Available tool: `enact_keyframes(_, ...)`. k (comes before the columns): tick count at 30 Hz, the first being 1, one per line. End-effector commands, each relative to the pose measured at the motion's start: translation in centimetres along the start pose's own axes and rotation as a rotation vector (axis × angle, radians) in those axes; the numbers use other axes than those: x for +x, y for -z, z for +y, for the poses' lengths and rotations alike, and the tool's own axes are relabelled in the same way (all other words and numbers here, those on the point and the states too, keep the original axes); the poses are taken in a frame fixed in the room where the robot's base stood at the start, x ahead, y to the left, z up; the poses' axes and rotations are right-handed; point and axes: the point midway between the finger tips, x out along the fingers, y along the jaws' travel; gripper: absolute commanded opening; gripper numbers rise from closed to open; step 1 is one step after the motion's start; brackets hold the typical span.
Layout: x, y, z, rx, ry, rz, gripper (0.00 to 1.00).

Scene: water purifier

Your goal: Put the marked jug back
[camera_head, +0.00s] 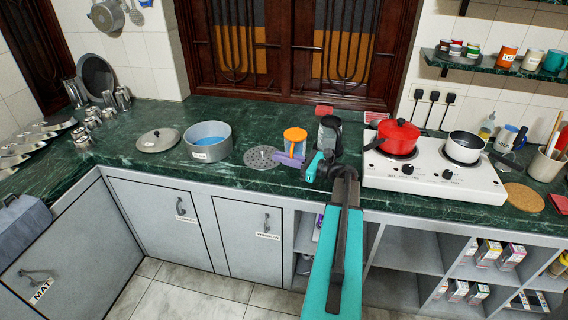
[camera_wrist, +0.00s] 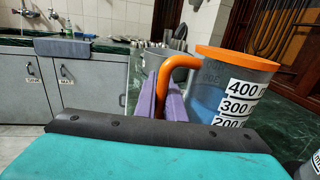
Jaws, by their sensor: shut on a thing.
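The marked jug (camera_head: 297,146) is a clear jug with an orange rim and handle, near the middle of the counter in the head view. In the wrist view the jug (camera_wrist: 236,88) shows black-on-white volume labels and a blue tint inside. It looks about upright. My gripper (camera_head: 288,161) comes from the right with its purple fingers at the jug. In the wrist view the gripper (camera_wrist: 168,103) is shut on the orange handle. The fingers hide the handle's lower part, and I cannot tell whether the jug's base touches the counter.
A grey pot (camera_head: 208,142) with blue water stands to the left, with a lid (camera_head: 158,140) beside it. A perforated metal disc (camera_head: 262,158) lies just left of the jug. A dark appliance (camera_head: 329,134) stands close right, then a white stove (camera_head: 436,172) with a red pot (camera_head: 397,138).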

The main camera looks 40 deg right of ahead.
Motion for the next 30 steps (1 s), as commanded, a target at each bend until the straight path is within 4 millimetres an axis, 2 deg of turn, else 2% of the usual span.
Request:
enact_keyframes(10,0.1,3.0,-0.2,0.001,0.000,-0.001,0.00)
enact_keyframes(25,0.1,3.7,-0.1,-0.001,0.000,-0.002,0.00)
enact_keyframes(26,0.1,3.8,-0.1,0.000,0.000,0.000,0.11)
enact_keyframes(27,0.1,3.7,-0.1,0.000,0.000,0.000,0.18)
enact_keyframes(29,0.1,3.7,-0.1,0.000,0.000,0.000,0.28)
enact_keyframes(30,0.1,3.7,-0.1,0.000,0.000,0.000,0.28)
